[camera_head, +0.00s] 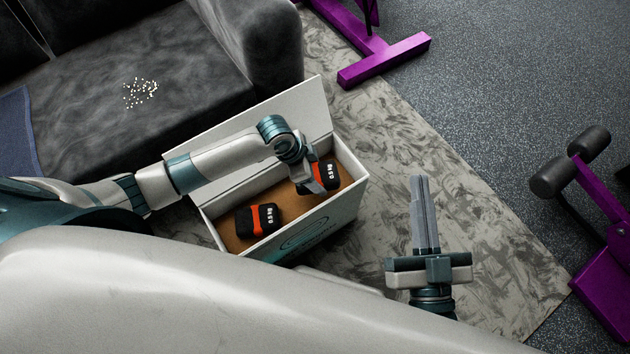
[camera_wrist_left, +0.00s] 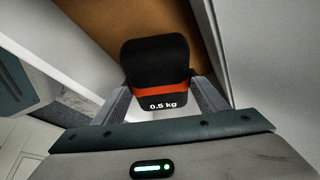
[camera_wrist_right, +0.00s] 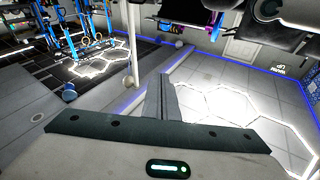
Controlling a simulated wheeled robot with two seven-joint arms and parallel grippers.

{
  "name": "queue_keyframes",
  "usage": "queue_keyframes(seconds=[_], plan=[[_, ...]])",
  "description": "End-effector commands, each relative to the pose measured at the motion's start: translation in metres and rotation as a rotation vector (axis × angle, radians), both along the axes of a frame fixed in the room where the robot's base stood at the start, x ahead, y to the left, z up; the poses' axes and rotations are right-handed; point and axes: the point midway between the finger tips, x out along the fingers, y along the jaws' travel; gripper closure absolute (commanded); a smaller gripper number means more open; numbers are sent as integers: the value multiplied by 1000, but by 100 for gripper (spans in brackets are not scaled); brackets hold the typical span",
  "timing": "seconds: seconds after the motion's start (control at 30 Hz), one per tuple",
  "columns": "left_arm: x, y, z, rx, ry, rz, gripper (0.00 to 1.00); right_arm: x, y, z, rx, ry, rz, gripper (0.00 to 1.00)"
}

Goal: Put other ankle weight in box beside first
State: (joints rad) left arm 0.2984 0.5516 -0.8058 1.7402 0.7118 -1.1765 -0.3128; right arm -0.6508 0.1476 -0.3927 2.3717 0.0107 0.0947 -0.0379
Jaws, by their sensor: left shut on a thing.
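A white open box (camera_head: 347,211) with a brown inside stands on the patterned rug. One black ankle weight with a red-orange band (camera_head: 257,220) lies in its near left part. The other ankle weight (camera_head: 327,174), of the same look, is in the right part of the box, partly hidden by my left gripper (camera_head: 318,187). In the left wrist view my left gripper (camera_wrist_left: 163,103) is shut on this weight (camera_wrist_left: 157,62), which reads 0.5 kg. I cannot tell if it touches the box floor. My right gripper (camera_head: 422,185) is shut and empty, right of the box; it also shows in the right wrist view (camera_wrist_right: 162,85).
The box's raised lid (camera_head: 300,108) stands at its back, near the dark grey sofa (camera_head: 180,75). Small pale bits (camera_head: 140,92) lie on the sofa seat. Purple gym frames (camera_head: 385,62) stand at the back and at the right (camera_head: 600,270). The rug (camera_head: 450,170) right of the box is clear.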

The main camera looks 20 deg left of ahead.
Motion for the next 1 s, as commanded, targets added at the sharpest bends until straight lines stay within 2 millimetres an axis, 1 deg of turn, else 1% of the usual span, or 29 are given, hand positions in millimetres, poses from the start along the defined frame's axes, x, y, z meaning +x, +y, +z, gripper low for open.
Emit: queue_keyframes(seconds=[0.03,0.17,0.43,0.57,0.9,1.0], plan=[[1,0,-3,0,-1,0,72,-1,0,3,6,-18,0,100],[1,0,-6,-1,-2,-1,72,-3,0,8,15,-42,-1,100],[1,0,-6,0,-2,-1,72,-3,0,9,16,-42,-2,100],[1,0,-10,0,-1,0,72,-4,0,10,21,-58,-2,100],[1,0,-41,0,-1,0,72,-24,0,42,92,-241,-5,100],[1,0,-46,-1,-3,1,72,-29,-1,49,106,-278,-7,100]])
